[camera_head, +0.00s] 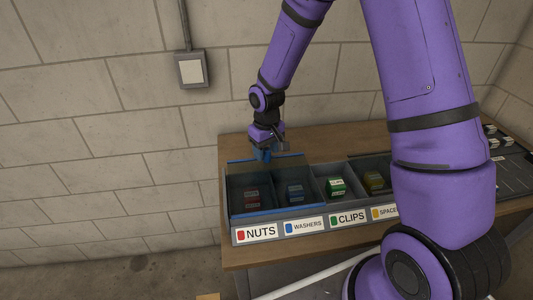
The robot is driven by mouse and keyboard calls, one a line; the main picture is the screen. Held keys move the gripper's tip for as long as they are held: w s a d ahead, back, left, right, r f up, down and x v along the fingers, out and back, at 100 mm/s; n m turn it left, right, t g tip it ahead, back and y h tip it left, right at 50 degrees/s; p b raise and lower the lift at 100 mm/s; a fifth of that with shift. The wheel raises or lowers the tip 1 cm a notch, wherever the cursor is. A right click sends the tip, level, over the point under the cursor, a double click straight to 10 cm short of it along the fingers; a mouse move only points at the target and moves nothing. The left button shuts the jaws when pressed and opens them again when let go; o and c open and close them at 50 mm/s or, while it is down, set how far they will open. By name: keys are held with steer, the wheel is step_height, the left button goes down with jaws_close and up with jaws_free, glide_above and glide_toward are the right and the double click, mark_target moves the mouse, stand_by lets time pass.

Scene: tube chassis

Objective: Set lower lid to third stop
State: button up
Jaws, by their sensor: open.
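A long grey bin tray (240,235) stands on the wooden bench with a row of compartments labelled nuts, washers, clips and spacers. A see-through lid with a blue edge (275,212) lies over the nuts and washers compartments at the left. A darker panel (356,158) shows behind the spacers compartment, partly hidden by my arm; I cannot tell whether it is a second lid. My gripper (264,150) is at the back edge of the blue-edged lid, pointing down, next to a small blue part. The jaws are open. Whether they touch the blue part is too small to tell.
The clips compartment (335,185) looks uncovered. My arm hides the tray's right part. A dark panel with small pale parts (510,165) lies at the bench's right. A block wall with a switch box (191,70) stands behind. Bare bench (300,148) shows behind the tray.

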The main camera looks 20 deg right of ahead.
steer(key=shift+f, duration=0.75)
steer(key=shift+c, duration=0.5)
jaws_close()
steer(key=s+d, duration=0.1)
steer(key=d, duration=0.7)
steer(key=s+d, duration=0.2)
steer(key=d, duration=0.6)
steer(key=s+d, duration=0.2)
steer(key=d, duration=0.6)
steer(key=shift+d, duration=0.4)
steer(key=shift+o, duration=0.5)
jaws_free()
step_height(320, 180, up, 11)
